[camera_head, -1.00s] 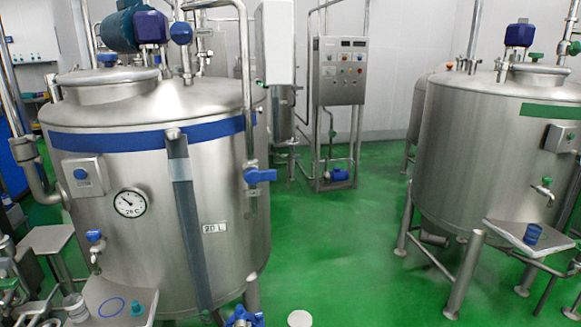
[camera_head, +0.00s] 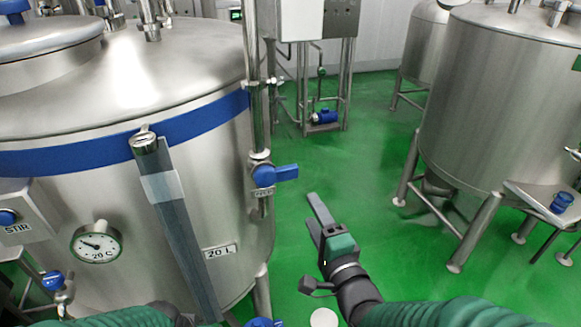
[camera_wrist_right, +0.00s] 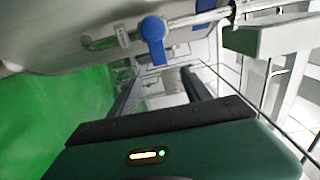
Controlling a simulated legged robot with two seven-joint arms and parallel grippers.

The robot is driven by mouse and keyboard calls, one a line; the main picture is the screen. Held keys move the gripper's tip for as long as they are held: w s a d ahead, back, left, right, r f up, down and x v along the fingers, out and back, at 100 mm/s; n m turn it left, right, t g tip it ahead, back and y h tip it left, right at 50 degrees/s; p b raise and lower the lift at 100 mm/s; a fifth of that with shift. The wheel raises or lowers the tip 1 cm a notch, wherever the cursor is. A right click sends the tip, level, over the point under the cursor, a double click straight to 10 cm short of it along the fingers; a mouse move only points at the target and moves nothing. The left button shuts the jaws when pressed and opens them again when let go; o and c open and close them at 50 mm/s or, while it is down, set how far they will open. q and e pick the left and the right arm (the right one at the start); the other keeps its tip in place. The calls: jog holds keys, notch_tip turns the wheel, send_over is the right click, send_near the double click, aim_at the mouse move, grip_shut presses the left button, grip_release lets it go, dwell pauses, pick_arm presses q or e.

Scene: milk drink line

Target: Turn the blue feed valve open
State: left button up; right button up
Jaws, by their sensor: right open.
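A blue valve handle (camera_head: 275,175) sits on the vertical steel pipe at the right side of the large tank. It points right, roughly level, with a small label below it too small to read. My right gripper (camera_head: 314,212) is open and empty, to the right of and below the handle, apart from it. In the right wrist view, the blue handle (camera_wrist_right: 153,38) shows beyond the two open fingers (camera_wrist_right: 160,82), with nothing between them. Part of my left arm shows at the bottom left of the head view; its gripper is not seen.
The steel tank (camera_head: 110,205) with a blue band stands left, with a grey strip (camera_head: 183,235) and dial gauge (camera_head: 96,243) on its front. Another blue handle (camera_head: 262,322) is at the bottom edge. A second tank (camera_head: 490,100) stands right. Green floor (camera_head: 365,170) between is clear.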

aim_at(289, 177)
jog(key=p+x, duration=0.1)
jog(key=x, duration=0.4)
jog(key=p+x, duration=0.1)
jog(key=x, duration=0.4)
jog(key=a+p+x, duration=0.1)
jog(key=x, duration=0.4)
jog(key=shift+w+a+f, duration=0.1)
jog(key=shift+a, duration=0.15)
jog(key=shift+w+d, duration=0.15)
jog(key=shift+w, duration=0.1)
jog(key=shift+w+d+f, duration=0.1)
jog(key=shift+w+d, duration=0.05)
jog(key=shift+d, duration=0.05)
jog(key=shift+a, duration=0.35)
jog(key=c, duration=0.9)
grip_shut()
jog(key=shift+d, duration=0.1)
jog(key=shift+f, duration=0.25)
